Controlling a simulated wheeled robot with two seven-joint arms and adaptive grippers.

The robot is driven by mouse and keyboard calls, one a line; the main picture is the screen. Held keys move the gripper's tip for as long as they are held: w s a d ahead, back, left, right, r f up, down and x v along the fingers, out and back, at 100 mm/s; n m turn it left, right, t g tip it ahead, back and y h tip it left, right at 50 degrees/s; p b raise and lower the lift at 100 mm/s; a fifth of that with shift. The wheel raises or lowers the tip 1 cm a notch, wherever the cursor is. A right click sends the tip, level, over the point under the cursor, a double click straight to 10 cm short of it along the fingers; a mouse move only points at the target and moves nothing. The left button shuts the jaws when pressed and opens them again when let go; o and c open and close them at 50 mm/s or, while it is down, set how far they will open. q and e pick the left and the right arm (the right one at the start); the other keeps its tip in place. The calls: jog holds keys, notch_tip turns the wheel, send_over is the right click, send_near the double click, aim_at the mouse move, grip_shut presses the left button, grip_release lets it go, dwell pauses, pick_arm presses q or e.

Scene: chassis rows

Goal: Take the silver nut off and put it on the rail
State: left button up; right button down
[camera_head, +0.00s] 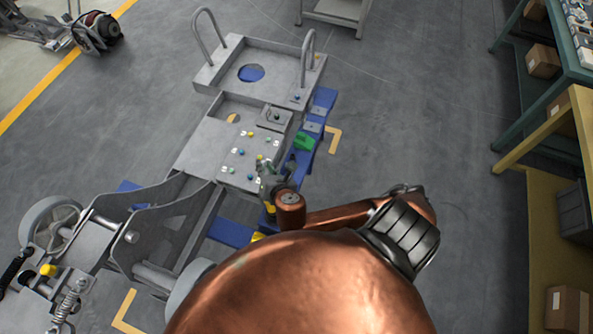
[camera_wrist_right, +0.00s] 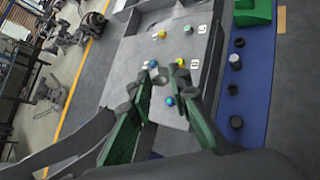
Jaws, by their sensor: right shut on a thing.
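The grey chassis plate (camera_head: 215,150) carries several small coloured nuts and white labels. My right gripper (camera_head: 268,180) is low over the plate's right side, partly hidden by my own copper arm. In the right wrist view its green fingers (camera_wrist_right: 160,78) are closed on a small silver nut (camera_wrist_right: 158,76), largely covered by the fingertips. Whether the nut is clear of its stud cannot be told. The blue rail (camera_wrist_right: 258,75) runs along the plate's right edge with several dark and grey round pieces on it. My left gripper is not in view.
A green block (camera_head: 304,142) sits on the rail beside the plate. Two upright handle loops (camera_head: 308,55) stand at the chassis's far end. Shelving (camera_head: 540,150) stands at the right. The floor between chassis and shelving is clear.

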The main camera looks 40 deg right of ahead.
jog(key=s+d+f+m+g+y, duration=0.1)
jog(key=d+f+m+g+y, duration=0.1)
jog(key=f+m, duration=0.4)
jog(key=s+d+f+m+g+y+b, duration=0.1)
jog(key=d+f+m, duration=0.3)
jog(key=m, duration=0.4)
jog(key=s+d+f+m+g+y+b, duration=0.1)
jog(key=s+d+f+m+g+y, duration=0.1)
jog(key=f+m, duration=0.5)
jog(key=shift+s+d+f+g+y, duration=0.1)
jog(key=shift+d+f+g+y, duration=0.15)
jog(key=shift+d+g, duration=0.2)
jog(key=shift+s+d+f+g+y, duration=0.1)
jog(key=shift+d+g+y, duration=0.15)
jog(key=shift+d+g, duration=0.2)
jog(key=shift+w+f+b, duration=0.1)
jog(key=shift+f+b, duration=0.3)
jog(key=shift+b, duration=0.1)
jog(key=shift+f, duration=0.4)
